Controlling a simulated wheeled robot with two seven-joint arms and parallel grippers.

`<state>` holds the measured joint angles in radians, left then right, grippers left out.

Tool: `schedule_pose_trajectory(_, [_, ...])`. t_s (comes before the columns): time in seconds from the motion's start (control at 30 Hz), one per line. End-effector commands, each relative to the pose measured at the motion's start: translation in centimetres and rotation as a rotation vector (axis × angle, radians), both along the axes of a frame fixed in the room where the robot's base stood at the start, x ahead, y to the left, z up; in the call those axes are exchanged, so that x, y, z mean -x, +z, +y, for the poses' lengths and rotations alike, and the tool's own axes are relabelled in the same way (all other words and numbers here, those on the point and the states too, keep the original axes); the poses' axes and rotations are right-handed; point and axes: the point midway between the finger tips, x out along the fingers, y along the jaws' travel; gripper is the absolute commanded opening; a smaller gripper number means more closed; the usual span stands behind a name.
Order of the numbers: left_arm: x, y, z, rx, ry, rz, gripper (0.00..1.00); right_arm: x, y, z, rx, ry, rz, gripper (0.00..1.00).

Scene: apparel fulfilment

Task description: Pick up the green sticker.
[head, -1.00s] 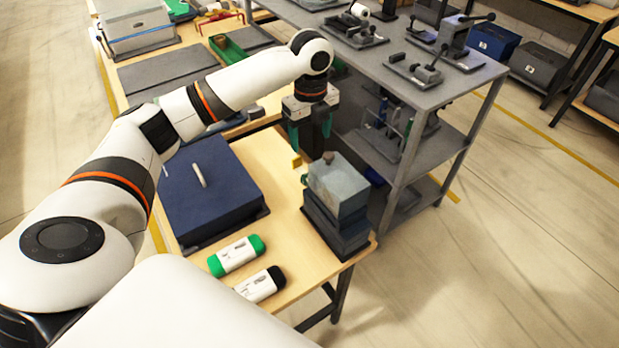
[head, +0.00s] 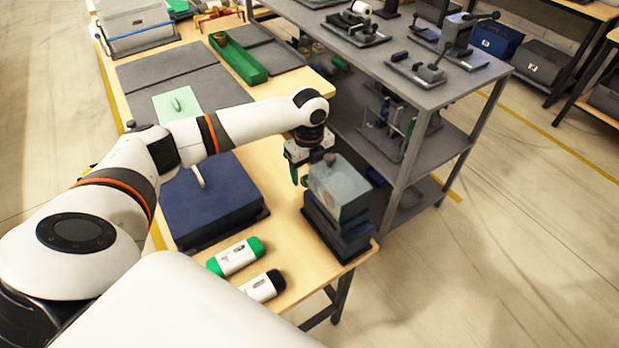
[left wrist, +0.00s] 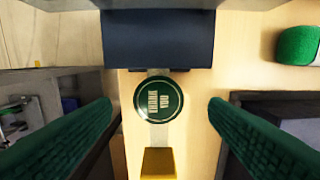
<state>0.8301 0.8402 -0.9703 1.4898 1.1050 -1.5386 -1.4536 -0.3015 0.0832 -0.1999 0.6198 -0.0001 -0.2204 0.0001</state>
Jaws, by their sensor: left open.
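The green sticker (left wrist: 158,100) is a round dark green disc with white lettering, on a pale strip in the left wrist view. It lies between the two green fingers of my left gripper (left wrist: 160,118), which are apart with a gap on each side. In the head view my left gripper (head: 298,172) hangs beside the grey-blue stacked box (head: 340,190) at the table's right edge. The sticker is hard to make out there. My right gripper is not in view.
A dark blue block (left wrist: 158,40) lies just beyond the sticker, and a small yellow piece (left wrist: 157,162) is below it. A blue box with a handle (head: 215,205) and two white cases, green-ended (head: 237,257) and black-ended (head: 261,287), are on the table. A grey shelf (head: 430,95) stands at right.

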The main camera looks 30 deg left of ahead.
Motion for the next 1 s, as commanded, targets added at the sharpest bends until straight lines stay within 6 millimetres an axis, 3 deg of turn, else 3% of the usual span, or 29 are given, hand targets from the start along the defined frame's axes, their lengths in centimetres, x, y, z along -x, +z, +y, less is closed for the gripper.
schedule_pose_trajectory(0.2, [0.0,-1.6,0.0,0.0,0.001,-0.001,0.69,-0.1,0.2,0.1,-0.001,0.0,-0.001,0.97])
schedule_pose_trajectory(1.0, [-0.1,-2.1,0.0,0.0,0.0,-0.002,0.69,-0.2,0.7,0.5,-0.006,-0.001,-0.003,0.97])
